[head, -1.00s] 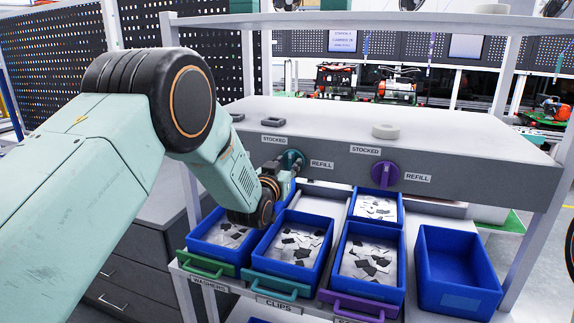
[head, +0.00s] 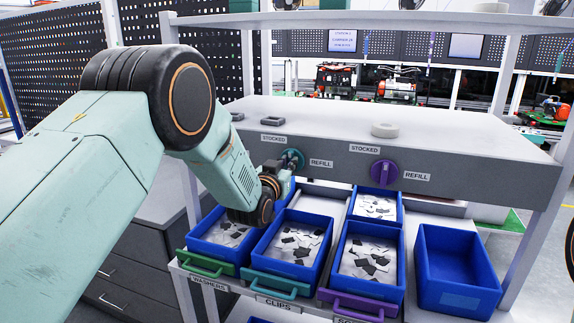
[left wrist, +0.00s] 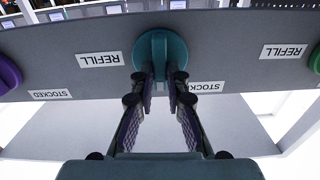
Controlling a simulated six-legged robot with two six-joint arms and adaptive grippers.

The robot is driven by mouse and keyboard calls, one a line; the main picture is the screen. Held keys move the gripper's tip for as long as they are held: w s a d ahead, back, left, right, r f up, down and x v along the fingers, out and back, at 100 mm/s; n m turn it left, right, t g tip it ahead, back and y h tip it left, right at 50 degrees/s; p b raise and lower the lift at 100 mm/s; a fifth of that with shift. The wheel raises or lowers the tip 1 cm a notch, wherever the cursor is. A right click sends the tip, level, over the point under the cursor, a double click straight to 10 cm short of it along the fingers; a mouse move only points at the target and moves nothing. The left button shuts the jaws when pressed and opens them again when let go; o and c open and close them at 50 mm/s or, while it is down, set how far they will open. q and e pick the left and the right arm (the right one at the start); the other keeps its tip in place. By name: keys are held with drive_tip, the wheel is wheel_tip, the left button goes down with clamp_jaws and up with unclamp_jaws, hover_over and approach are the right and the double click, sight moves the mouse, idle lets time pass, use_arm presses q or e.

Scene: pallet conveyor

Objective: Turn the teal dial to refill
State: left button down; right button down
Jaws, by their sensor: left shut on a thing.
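The teal dial (head: 294,158) is on the front of the grey shelf panel, between a STOCKED label (head: 273,140) at its upper left and a REFILL label (head: 321,163) at its right. In the left wrist view, which is upside down, the teal dial (left wrist: 160,50) is at top centre. My left gripper (left wrist: 160,76) is shut on it, one finger on each side of its grip. In the head view the left gripper (head: 288,170) is partly hidden behind my wrist. My right gripper is not in view.
A purple dial (head: 384,172) is to the right on the same panel, with its own labels. Blue bins (head: 318,275) of parts stand below the panel. An empty blue bin (head: 460,245) is at right. A white ring (head: 385,130) lies on the shelf top.

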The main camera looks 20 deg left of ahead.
use_arm(q)
drive_tip(key=shift+d+f+m+b, duration=0.1)
drive_tip(key=shift+m+b, duration=1.45)
drive_tip(key=shift+m, duration=1.35)
drive_tip(key=shift+d+f+m+b, duration=0.15)
drive_tip(key=shift+m+b, duration=1.4)
drive_tip(key=shift+m, duration=1.35)
drive_tip(key=shift+d+m+b, duration=0.1)
drive_tip(key=shift+m+b, duration=1.45)
drive_tip(key=shift+m, duration=1.35)
drive_tip(key=shift+r, duration=0.1)
drive_tip(key=c, duration=1.7)
unclamp_jaws()
drive_tip(key=shift+c, duration=0.2)
drive_tip(key=o, duration=0.4)
drive_tip(key=shift+w+a+f, duration=0.1)
drive_tip(key=shift+w+f, duration=0.1)
drive_tip(key=shift+f, duration=0.05)
drive_tip(key=shift+s, duration=0.1)
